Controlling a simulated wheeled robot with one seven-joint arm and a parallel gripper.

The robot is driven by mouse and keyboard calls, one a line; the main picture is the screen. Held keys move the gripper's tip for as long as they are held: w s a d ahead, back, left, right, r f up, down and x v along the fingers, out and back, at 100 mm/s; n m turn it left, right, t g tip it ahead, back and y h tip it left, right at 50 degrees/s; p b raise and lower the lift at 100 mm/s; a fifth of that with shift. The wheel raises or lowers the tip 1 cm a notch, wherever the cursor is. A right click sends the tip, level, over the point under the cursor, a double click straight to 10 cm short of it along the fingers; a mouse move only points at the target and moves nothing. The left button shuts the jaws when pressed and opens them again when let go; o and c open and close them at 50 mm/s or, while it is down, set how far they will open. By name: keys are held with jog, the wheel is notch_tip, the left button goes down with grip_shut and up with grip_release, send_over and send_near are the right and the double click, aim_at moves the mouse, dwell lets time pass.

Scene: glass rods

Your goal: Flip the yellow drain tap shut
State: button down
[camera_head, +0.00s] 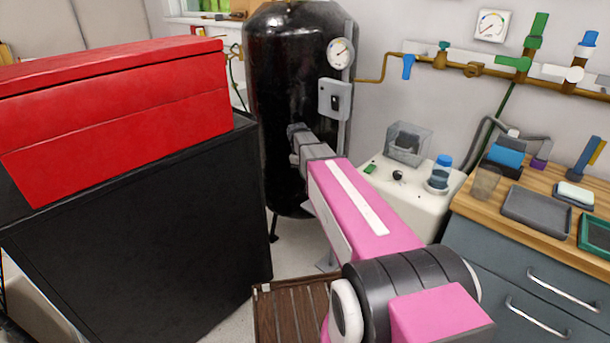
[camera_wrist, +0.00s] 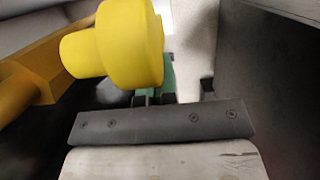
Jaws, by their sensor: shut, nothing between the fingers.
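The yellow drain tap (camera_wrist: 128,42) fills the upper left of the wrist view, very close to the camera. It has a thick round body with a shorter round stub on its left. A darker yellow bar (camera_wrist: 28,75) runs along the left edge; I cannot tell if it is the lever or a pipe. My gripper (camera_wrist: 155,97) is shut and empty, just below and partly behind the tap in the picture. I cannot tell whether it touches the tap. In the head view my arm reaches to the black tank (camera_head: 290,75), and the tap does not show there.
A black cabinet (camera_head: 140,230) with a red toolbox (camera_head: 120,110) stands close on the left. A white unit (camera_head: 400,195) and a wooden counter (camera_head: 540,225) stand on the right. A brown slatted crate (camera_head: 285,310) lies low in front. A green thing (camera_wrist: 168,75) shows behind the tap.

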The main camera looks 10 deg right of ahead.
jog(key=shift+r, duration=0.6)
jog(key=shift+r, duration=0.1)
jog(key=v, duration=1)
jog(key=shift+r, duration=0.35)
